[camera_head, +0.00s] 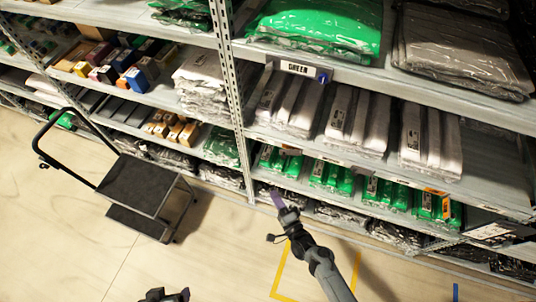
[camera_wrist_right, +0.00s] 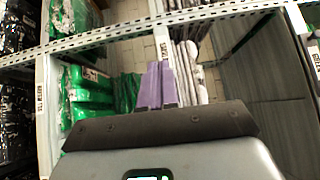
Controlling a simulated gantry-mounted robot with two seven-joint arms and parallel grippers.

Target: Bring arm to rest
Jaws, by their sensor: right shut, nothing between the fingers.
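My right arm reaches up from the bottom of the head view. Its gripper (camera_head: 278,200) with purple fingers is in front of the lower shelves, above the floor. In the right wrist view the two purple fingers (camera_wrist_right: 156,86) are together, with nothing held. A dark part of what looks like my left arm (camera_head: 165,296) shows at the bottom edge of the head view. Its fingers cannot be made out.
A shelf rack (camera_head: 232,90) holds bagged green (camera_head: 315,28), white and grey garments. A black cart (camera_head: 137,185) stands at the left. A yellow floor marking (camera_head: 280,268) lies beside my right arm. The floor between cart and arm is clear.

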